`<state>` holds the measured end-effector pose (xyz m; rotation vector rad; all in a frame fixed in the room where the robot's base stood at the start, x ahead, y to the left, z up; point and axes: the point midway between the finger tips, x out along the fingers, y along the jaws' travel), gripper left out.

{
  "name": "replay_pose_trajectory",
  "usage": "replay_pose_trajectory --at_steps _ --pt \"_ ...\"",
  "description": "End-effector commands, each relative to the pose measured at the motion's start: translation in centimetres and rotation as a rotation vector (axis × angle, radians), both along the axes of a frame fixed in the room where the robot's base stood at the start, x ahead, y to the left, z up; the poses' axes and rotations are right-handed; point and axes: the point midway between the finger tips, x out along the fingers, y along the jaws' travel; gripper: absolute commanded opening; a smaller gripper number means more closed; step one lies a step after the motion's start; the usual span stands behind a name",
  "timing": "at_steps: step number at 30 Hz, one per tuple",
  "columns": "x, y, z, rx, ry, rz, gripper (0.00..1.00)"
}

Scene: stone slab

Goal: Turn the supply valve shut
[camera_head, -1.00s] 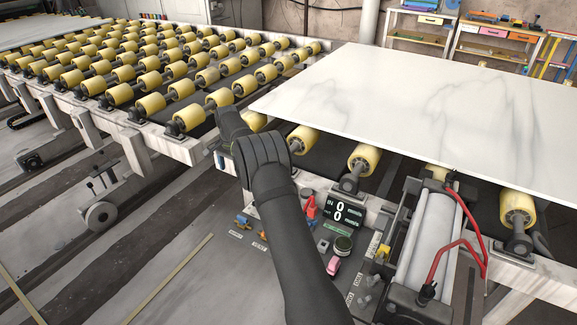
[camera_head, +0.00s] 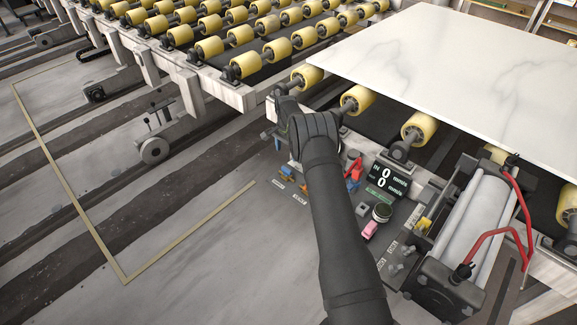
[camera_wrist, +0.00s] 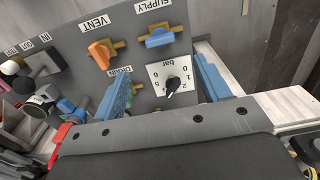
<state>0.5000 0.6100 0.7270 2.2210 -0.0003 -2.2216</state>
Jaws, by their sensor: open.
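The supply valve (camera_wrist: 160,38) has a blue handle on a brass body, near the top middle of the wrist view beside its SUPPLY label. The handle lies roughly along the brass body. My gripper (camera_wrist: 163,66) is open and empty, with a blue-padded finger on each side. The valve shows beyond the fingertips, apart from them.
The orange vent valve (camera_wrist: 101,53) sits beside the supply valve. The drain valve (camera_wrist: 137,88) is partly behind the left finger. The floor at left is open.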

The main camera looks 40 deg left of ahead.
Motion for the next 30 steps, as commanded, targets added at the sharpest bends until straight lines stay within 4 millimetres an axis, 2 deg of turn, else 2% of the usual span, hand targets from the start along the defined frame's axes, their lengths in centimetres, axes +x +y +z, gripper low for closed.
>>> replay_pose_trajectory --at_steps 1,6,13,19,29,30 --pt "0.0 -0.1 -1.3 -0.002 0.002 0.000 0.69" --pt "-0.1 -0.1 -4.9 -0.001 0.001 0.000 0.69" --pt "0.0 0.0 -8.5 0.000 0.000 0.000 0.69" --pt "0.0 0.0 -9.9 0.001 0.000 0.000 0.69" --pt "0.0 0.0 -10.1 0.001 -0.001 0.000 0.69" --pt "0.0 0.0 -10.1 0.001 0.000 0.000 0.63"
